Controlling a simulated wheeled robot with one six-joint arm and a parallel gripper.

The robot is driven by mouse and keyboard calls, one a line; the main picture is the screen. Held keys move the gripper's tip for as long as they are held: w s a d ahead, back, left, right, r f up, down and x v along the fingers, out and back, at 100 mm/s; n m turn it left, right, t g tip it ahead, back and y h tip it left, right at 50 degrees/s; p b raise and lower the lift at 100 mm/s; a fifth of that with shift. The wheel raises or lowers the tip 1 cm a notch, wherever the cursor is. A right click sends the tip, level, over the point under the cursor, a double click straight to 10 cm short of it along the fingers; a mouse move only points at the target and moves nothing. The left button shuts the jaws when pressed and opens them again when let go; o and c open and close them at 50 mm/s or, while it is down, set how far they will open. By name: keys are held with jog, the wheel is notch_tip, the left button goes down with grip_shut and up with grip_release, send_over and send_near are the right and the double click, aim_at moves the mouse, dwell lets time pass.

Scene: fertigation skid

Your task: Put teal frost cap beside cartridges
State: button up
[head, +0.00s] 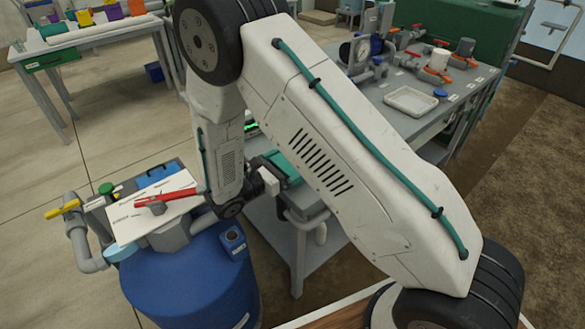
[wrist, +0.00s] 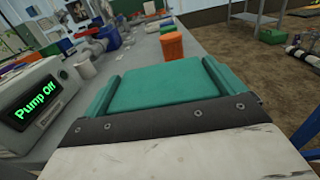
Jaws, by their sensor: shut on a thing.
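My gripper (wrist: 160,78) is shut on a broad teal piece (wrist: 166,86), which looks like the teal frost cap. It lies between the two teal-sided fingers. In the head view the gripper (head: 292,168) is partly behind my own arm, above the near end of the grey bench, with teal showing at it. The held piece appears raised above the bench; its underside is hidden. An orange cylinder (wrist: 172,45) stands on the bench beyond the gripper. I cannot tell whether it is one of the cartridges, and no others are clearly identifiable.
A controller reading "Pump Off" (wrist: 38,100) stands left of my gripper. The grey bench (head: 455,112) carries a white tray (head: 411,101), a gauge and valves. A blue barrel (head: 190,285) with piping stands near left. A table (head: 95,38) with coloured items is far left.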

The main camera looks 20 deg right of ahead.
jog(key=shift+f, duration=1.15)
jog(key=shift+f, duration=0.15)
jog(key=o, duration=0.6)
jog(key=shift+o, duration=0.2)
jog(key=v, duration=0.7)
jog(key=shift+a, duration=0.25)
jog(key=shift+s, duration=0.1)
